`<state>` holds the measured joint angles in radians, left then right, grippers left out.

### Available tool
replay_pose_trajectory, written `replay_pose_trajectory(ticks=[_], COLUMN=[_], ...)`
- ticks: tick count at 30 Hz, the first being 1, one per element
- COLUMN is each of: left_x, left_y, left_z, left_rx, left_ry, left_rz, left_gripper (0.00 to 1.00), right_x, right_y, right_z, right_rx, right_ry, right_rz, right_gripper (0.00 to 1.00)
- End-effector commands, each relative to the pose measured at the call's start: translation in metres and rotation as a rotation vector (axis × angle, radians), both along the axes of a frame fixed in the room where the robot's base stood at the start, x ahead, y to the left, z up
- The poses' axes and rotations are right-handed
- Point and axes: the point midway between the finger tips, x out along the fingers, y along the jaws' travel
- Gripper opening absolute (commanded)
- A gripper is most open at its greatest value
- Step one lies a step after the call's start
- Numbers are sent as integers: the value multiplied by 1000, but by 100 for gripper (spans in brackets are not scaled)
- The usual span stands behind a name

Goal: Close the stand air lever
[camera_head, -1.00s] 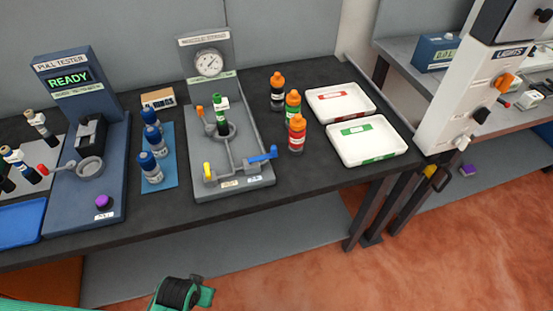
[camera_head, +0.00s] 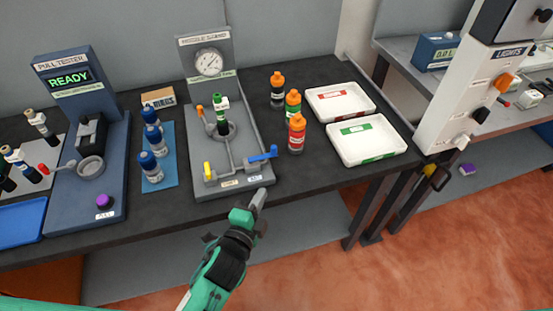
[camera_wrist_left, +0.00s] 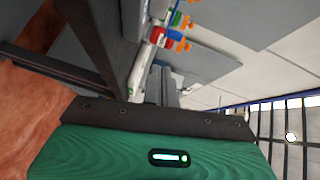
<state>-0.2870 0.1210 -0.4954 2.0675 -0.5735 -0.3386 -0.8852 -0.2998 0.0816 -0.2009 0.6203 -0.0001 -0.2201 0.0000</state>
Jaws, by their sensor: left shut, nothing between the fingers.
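The grey stand (camera_head: 253,183) has a round gauge on its back plate, and a bottle with a green cap (camera_head: 221,109) stands upright in its ring. At its front are a yellow lever (camera_head: 208,171) on the left and a blue lever (camera_head: 263,156) on the right. The blue handle points right and slightly back; the yellow one points back. The small labels below them are too blurred to read surely. My left gripper (camera_head: 261,198) is shut and empty, just in front of the stand's front right corner, apart from both levers. My right gripper is not in view.
Blue-capped bottles on a blue mat (camera_head: 170,180) and the pull tester (camera_head: 60,210) are to the left. The bench front edge lies below my gripper.

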Motion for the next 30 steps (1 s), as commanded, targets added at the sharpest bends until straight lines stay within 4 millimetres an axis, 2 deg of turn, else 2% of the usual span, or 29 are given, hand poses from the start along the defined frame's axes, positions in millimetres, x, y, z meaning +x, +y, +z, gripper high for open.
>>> replay_pose_trajectory(ticks=[3,6,20,26,30], left_x=[0,0,2,23,48], left_y=[-19,-27,-31,-41,-52], left_z=[7,10,12,15,15], left_rx=[64,95,105,104,103], left_ry=[-95,-138,-155,-156,-154], left_rz=[-65,-92,-102,-102,-101], left_gripper=[0,0,0,0,0], right_x=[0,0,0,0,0], right_y=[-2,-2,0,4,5], right_z=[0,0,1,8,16], right_rx=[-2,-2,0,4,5], right_ry=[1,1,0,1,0], right_rz=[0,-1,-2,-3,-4], right_gripper=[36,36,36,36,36])
